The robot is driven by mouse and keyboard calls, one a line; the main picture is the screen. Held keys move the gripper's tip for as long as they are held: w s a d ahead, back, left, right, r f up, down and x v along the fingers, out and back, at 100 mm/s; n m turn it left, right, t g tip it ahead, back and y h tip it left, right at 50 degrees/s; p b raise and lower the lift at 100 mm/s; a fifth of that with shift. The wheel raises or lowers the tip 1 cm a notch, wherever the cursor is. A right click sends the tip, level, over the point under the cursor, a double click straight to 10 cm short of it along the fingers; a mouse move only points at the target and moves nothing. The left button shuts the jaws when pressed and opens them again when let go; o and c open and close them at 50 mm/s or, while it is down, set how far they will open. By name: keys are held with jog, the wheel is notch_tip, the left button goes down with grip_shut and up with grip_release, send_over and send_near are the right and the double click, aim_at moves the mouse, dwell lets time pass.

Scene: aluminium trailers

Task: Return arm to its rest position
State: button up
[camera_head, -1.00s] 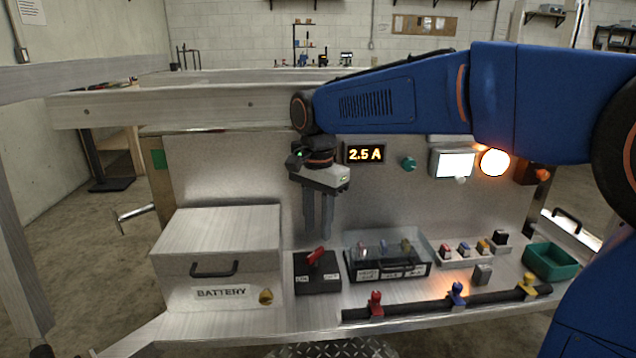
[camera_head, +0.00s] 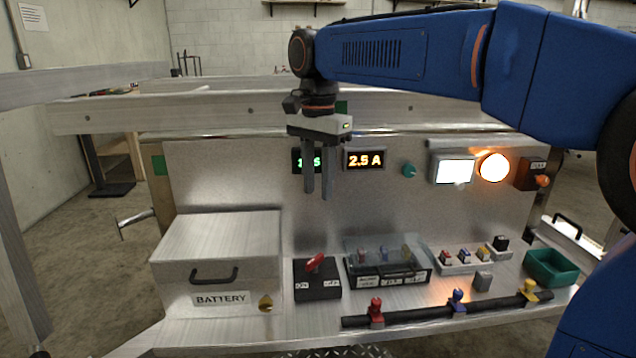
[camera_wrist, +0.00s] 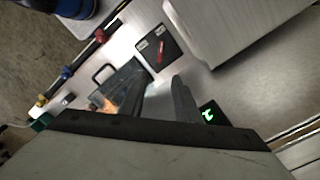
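My gripper (camera_head: 318,190) hangs pointing down in front of the upright metal panel (camera_head: 230,170), above the bench. Its two fingers are apart with a narrow gap and nothing between them. The fingers partly cover a green-digit display (camera_head: 299,160). In the wrist view my gripper (camera_wrist: 163,88) shows its two fingers apart and empty over the bench. My blue arm reaches in from the right, above the panel.
Below stand a battery box (camera_head: 215,255), a black switch box with red lever (camera_head: 317,278), a clear-lidded fuse box (camera_head: 387,268) and a green bin (camera_head: 550,266). A black bar (camera_head: 410,313) with coloured clamps runs along the front. A metal rail (camera_head: 190,112) crosses behind the arm.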

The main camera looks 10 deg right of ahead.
jog(key=s+d+f+n+t, duration=0.4)
jog(key=s+d+f+n, duration=0.5)
jog(key=s+d+f, duration=1.1)
jog(key=s+d, duration=0.2)
jog(key=s, duration=0.1)
jog(key=shift+s+d+f+t, duration=0.2)
jog(key=shift+s+f+t, duration=0.1)
jog(key=shift+s+t, duration=0.1)
dwell(0.9)
